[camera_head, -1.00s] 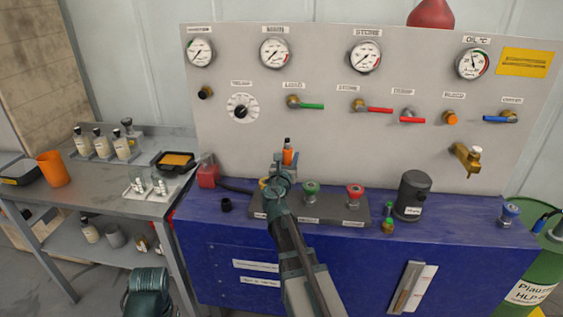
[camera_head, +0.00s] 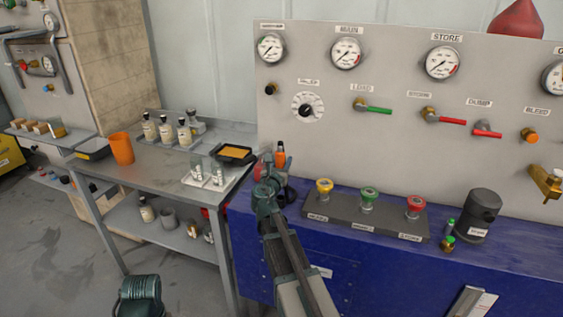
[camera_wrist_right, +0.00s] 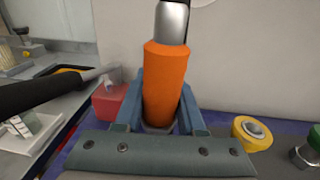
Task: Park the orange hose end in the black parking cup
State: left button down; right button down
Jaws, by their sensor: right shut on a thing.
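The orange hose end (camera_head: 280,157) is upright in the jaws of my right gripper (camera_head: 270,183). In the right wrist view the orange sleeve (camera_wrist_right: 165,88) stands between the two blue-grey fingers, with a metal and black tip above it. A dark round shape on the blue bench, just right of the gripper, appears to be the black parking cup (camera_head: 282,198); it is partly hidden by my right gripper. The cup cannot be made out in the right wrist view. My left gripper's fingers are not seen.
A red block (camera_wrist_right: 108,102) stands close left of the gripper. The valve block (camera_head: 340,212) with yellow, green and red knobs is to the right. A grey side table (camera_head: 140,170) holds bottles and a black tray. The gauge panel (camera_head: 400,140) rises behind.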

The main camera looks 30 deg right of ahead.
jog(key=shift+w+f, duration=0.1)
jog(key=shift+f, duration=0.2)
notch_tip(320, 180, down, 6)
jog(key=b, duration=0.6)
jog(key=shift+d+r, duration=0.1)
jog(key=shift+r, duration=0.05)
jog(key=shift+f+b, duration=2.35)
dwell(1.3)
jog(key=shift+c, duration=2.1)
grip_release()
jog(key=v, duration=1.4)
jog(key=shift+p, duration=0.35)
